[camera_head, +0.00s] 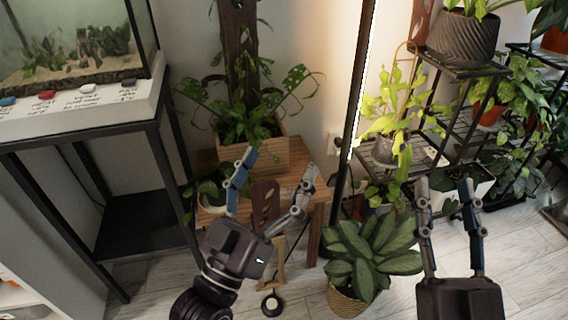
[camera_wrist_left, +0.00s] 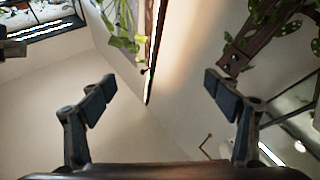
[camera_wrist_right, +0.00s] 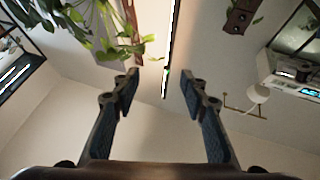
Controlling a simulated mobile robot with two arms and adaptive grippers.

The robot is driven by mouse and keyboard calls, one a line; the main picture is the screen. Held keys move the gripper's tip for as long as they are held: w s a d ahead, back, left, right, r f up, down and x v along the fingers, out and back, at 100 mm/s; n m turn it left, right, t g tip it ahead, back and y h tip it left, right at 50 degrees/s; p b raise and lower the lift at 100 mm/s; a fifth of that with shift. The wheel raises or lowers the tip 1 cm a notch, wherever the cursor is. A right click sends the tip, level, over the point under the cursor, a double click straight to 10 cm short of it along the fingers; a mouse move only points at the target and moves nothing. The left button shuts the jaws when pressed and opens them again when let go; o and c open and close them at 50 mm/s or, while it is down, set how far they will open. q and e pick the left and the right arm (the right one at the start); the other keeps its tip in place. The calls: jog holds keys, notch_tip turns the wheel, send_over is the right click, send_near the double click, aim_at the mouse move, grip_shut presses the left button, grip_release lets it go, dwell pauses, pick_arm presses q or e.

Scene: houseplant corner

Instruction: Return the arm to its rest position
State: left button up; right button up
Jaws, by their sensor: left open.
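My left gripper (camera_head: 276,176) is in the lower middle of the head view, in front of the wooden stand (camera_head: 300,190). Its fingers are spread wide with nothing between them, and they also show apart in the left wrist view (camera_wrist_left: 157,90). My right gripper (camera_head: 447,188) is at the lower right of the head view, pointing up the picture. Its fingers stand apart with nothing between them, also in the right wrist view (camera_wrist_right: 162,85). Neither gripper holds anything.
A leafy plant in a woven basket (camera_head: 348,302) stands on the floor between my grippers. An aquarium (camera_head: 75,45) on a black-framed stand is at the left. Potted plants fill the black shelf (camera_head: 470,72) at the right. A box planter (camera_head: 262,157) sits on the wooden stand.

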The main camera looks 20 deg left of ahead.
pick_arm(q)
jog(key=m, duration=0.1)
jog(key=s+d+r+m+h, duration=0.1)
jog(key=m, duration=0.1)
jog(key=shift+s+d+r, duration=0.1)
jog(key=shift+d+r, duration=0.1)
jog(key=shift+d, duration=0.05)
